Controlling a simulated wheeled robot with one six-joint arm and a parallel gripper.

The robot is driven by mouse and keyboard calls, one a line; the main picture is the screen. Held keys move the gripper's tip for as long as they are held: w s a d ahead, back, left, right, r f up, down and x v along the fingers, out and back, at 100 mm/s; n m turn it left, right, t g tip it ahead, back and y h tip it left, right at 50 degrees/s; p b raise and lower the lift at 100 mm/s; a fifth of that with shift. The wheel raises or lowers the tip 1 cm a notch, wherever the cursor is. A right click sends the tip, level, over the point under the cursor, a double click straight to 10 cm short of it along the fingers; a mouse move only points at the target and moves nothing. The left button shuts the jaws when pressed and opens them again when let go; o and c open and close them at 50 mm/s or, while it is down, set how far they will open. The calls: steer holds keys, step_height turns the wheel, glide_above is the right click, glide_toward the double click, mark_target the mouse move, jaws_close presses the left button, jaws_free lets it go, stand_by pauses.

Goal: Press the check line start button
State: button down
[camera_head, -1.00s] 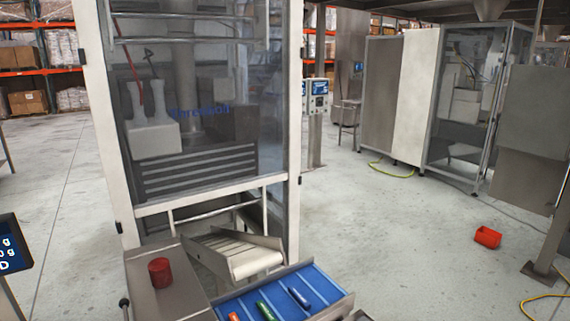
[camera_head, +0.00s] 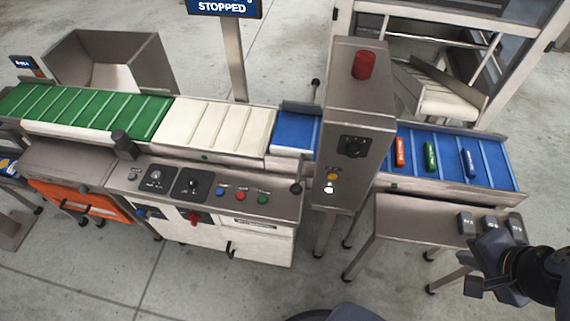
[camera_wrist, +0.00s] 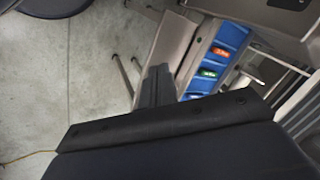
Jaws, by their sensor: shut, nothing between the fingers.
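The check line's control panel (camera_head: 205,193) slopes below the belts left of centre in the head view. The button labels are too small to read, so which is start is not shown in writing. A display (camera_head: 224,7) above reads "STOPPED". My gripper (camera_head: 474,287) is at the lower right, far right of the panel, beside a small side table. In the wrist view my gripper (camera_wrist: 158,75) looks shut and empty; no panel shows there.
A steel housing (camera_head: 352,120) with a red lamp (camera_head: 365,65) stands right of the panel. A blue belt (camera_head: 448,170) carries red, green and blue sticks. The side table (camera_head: 400,225) holds several dark weights. An orange drawer (camera_head: 80,203) is left. Floor in front is clear.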

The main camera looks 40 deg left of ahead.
steer(key=w+a+f+m+t+y+b, duration=0.1)
steer(key=w+f+m+t+b, duration=0.1)
steer(key=w+f+m, duration=0.35)
steer(key=w+a+f+m+t+y+b, duration=0.1)
steer(key=w+f+m+y+b, duration=0.15)
steer(key=w, duration=0.65)
steer(key=w+d+f+m+t+h+b, duration=0.1)
steer(key=w+d+f+m+h, duration=0.1)
steer(key=f+m, duration=0.4)
steer(key=w+d+f+m+t+h+b, duration=0.1)
steer(key=w+d+f+m+h+b, duration=0.1)
steer(key=w+d+f+m, duration=0.3)
step_height(320, 180, down, 3)
steer(key=shift+w+d+r+m, duration=0.1)
steer(key=shift+w+d+m, duration=0.25)
steer(key=shift+w, duration=0.45)
steer(key=shift+a, duration=0.15)
